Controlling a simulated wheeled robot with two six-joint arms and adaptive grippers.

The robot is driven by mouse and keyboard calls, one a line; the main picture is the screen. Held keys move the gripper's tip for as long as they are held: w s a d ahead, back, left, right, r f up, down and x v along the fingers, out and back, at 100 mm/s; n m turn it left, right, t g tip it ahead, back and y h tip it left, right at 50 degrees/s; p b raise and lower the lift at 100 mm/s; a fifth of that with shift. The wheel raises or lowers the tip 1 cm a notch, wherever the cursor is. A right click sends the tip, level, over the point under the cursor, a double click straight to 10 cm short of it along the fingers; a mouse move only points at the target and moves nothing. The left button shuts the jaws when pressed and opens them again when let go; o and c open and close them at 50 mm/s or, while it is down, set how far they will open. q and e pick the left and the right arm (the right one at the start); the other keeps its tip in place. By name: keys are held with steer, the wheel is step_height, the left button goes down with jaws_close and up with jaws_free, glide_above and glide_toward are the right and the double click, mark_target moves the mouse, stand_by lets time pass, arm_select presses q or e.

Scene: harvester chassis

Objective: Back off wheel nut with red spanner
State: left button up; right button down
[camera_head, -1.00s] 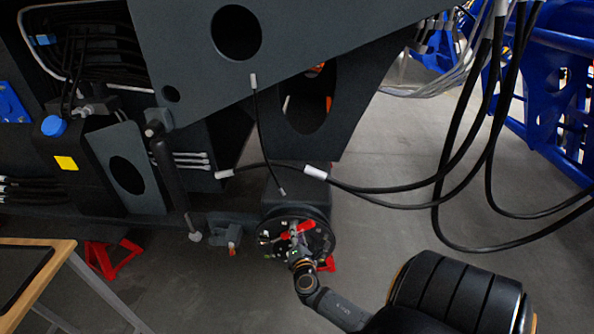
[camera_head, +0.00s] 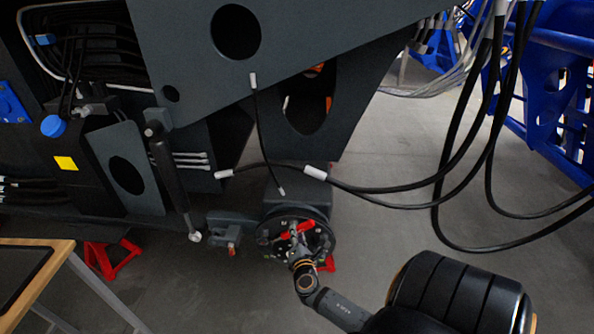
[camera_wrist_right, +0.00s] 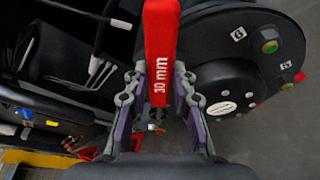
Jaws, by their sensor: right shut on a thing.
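The red spanner (camera_wrist_right: 161,50), marked 30 mm, stands upright between the fingers of my right gripper (camera_wrist_right: 157,88) in the wrist view. My right gripper is shut on it. In the head view my right gripper (camera_head: 299,252) is in front of the dark round wheel hub (camera_head: 268,222), and the red spanner (camera_head: 302,227) lies across the hub face. The hub (camera_wrist_right: 225,75) fills the right of the wrist view, with a wheel nut (camera_wrist_right: 270,47) showing green and yellow. Whether the spanner's jaw is on a nut cannot be told. My left gripper is out of view.
The dark chassis (camera_head: 190,30) overhangs the hub. Black hoses (camera_head: 440,190) hang to the right. A red stand (camera_head: 108,260) and a wood-edged table (camera_head: 45,275) are at lower left. Grey floor (camera_head: 390,165) is open right of the hub.

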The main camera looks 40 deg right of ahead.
steer(key=shift+w+d, duration=0.15)
steer(key=shift+w, duration=0.05)
steer(key=shift+w+d, duration=0.7)
steer(key=shift+d, duration=0.15)
steer(key=shift+w+d, duration=0.1)
steer(key=shift+d, duration=0.05)
steer(key=w+r+n+p, duration=0.1)
steer(key=p, duration=0.1)
steer(key=w+a+r+p, duration=0.1)
steer(key=p, duration=0.1)
steer(key=shift+a+r+n+g, duration=0.25)
steer(key=shift+a+n+g, duration=0.05)
steer(key=shift+n, duration=0.1)
steer(key=shift+s, duration=0.1)
stand_by(0.3)
